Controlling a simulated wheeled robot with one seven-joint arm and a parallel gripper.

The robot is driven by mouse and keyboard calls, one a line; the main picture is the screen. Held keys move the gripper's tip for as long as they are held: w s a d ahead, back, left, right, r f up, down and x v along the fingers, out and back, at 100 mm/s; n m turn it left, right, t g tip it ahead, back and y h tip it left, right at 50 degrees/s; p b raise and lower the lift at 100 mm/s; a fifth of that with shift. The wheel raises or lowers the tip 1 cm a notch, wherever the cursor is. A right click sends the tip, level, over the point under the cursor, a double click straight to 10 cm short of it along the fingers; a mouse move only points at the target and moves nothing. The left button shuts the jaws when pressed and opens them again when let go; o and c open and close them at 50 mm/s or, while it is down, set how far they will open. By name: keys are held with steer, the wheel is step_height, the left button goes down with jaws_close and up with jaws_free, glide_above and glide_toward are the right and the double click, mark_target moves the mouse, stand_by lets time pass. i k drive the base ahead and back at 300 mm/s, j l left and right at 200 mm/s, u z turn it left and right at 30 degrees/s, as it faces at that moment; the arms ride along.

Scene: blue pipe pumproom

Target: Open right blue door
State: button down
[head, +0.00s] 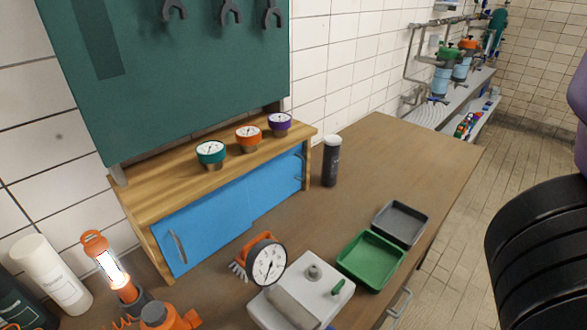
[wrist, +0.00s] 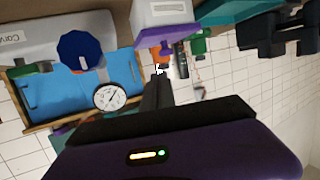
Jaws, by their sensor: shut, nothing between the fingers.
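The low wooden cabinet (head: 150,235) stands on the workbench against the tiled wall, with two blue sliding-style doors. The right blue door (head: 277,188) looks closed, with a small dark handle near its right end. In the wrist view, blue door panels (wrist: 42,97) show at the left, partly hidden by a gauge. My gripper (wrist: 158,75) shows only in the wrist view, its dark fingers shut and empty, apart from the doors.
Three gauges (head: 248,135) stand on the cabinet top. A dark cylinder (head: 331,165) stands just right of the cabinet. A dial gauge (head: 267,262), white box (head: 310,290), green tray (head: 370,262) and grey tray (head: 400,225) occupy the front. The bench's far right is clear.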

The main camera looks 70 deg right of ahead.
mark_target(270, 183)
steer(key=z, duration=1.05)
steer(key=k+l, duration=0.15)
steer(key=l, duration=0.2)
steer(key=k+l+z, duration=0.15)
steer(key=l, duration=0.25)
steer(key=k+l, duration=0.1)
steer(key=l, duration=0.25)
steer(key=k+l+z, duration=0.15)
steer(key=l, duration=0.25)
